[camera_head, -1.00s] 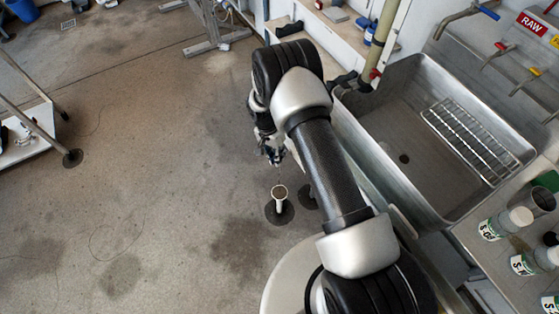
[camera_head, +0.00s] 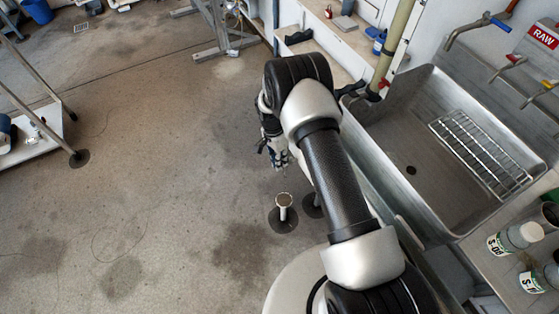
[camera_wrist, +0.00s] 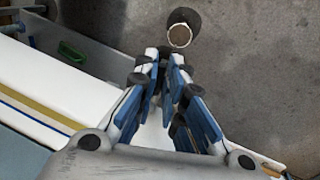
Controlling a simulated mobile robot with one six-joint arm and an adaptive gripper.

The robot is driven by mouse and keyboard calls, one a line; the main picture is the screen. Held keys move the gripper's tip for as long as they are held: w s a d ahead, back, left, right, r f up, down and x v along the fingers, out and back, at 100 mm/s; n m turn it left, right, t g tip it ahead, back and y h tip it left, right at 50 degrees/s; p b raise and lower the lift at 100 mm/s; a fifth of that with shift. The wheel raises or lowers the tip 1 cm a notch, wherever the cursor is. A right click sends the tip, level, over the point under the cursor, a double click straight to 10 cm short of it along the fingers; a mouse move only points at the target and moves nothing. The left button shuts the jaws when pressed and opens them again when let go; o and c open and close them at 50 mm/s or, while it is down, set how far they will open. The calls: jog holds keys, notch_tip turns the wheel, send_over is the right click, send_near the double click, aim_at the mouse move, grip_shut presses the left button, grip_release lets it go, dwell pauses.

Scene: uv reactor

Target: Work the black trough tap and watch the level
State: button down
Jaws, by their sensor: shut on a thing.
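My gripper (camera_head: 279,160) hangs over the floor, left of the steel trough (camera_head: 420,165). In the wrist view its blue-and-white fingers (camera_wrist: 163,57) are close together. A pale thing shows between them, but I cannot tell what it is. A black fitting (camera_head: 352,88) lies by the trough's left back corner, near a pale upright pipe with a red part. I cannot tell whether it is the black tap. My gripper is well away from it. No liquid level can be made out; the trough's bottom looks bare around its drain.
A wire rack (camera_head: 482,150) lies in the trough. Taps with blue (camera_head: 497,22), red and yellow handles are on the wall above. Labelled bottles (camera_head: 515,240) stand at lower right. A short capped post (camera_head: 284,204) rises from the floor near my gripper. Open floor lies left.

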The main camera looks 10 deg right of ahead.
jog(key=c, duration=1.9)
grip_release()
jog(key=shift+c, duration=0.2)
notch_tip(320, 180, up, 12)
jog(key=w+a, duration=0.1)
jog(key=w, duration=0.1)
jog(key=shift+f, duration=0.15)
